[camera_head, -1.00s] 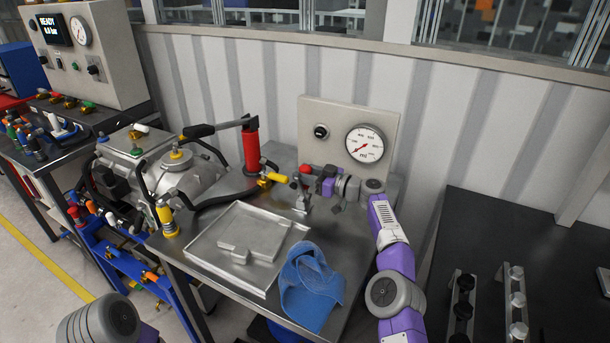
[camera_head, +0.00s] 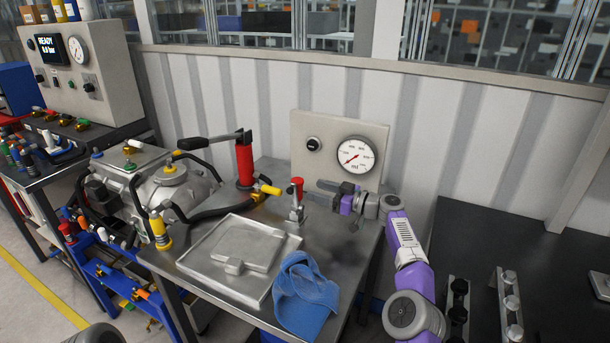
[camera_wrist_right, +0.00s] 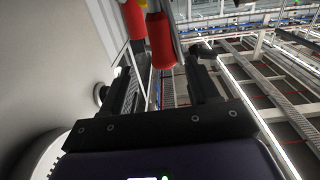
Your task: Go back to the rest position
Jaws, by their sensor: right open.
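My right gripper (camera_head: 326,193) is open and empty in the head view, just right of a small metal valve with a red handle (camera_head: 296,189) and in front of the gauge panel. In the right wrist view its two dark fingers (camera_wrist_right: 160,88) stand apart with nothing held between them. A red cylinder shows beyond the fingers in that view (camera_wrist_right: 161,40). My right arm reaches in from the lower right. Of my left arm only a small grey rounded part shows at the bottom left edge; the left gripper is out of view.
The metal bench carries a shallow tray (camera_head: 205,280), a blue cloth (camera_head: 305,296) and a red hand pump (camera_head: 244,164). A pressure gauge (camera_head: 356,156) stands behind. The drive unit (camera_head: 172,190) is at left. A dark table (camera_head: 500,240) with metal racks is at right.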

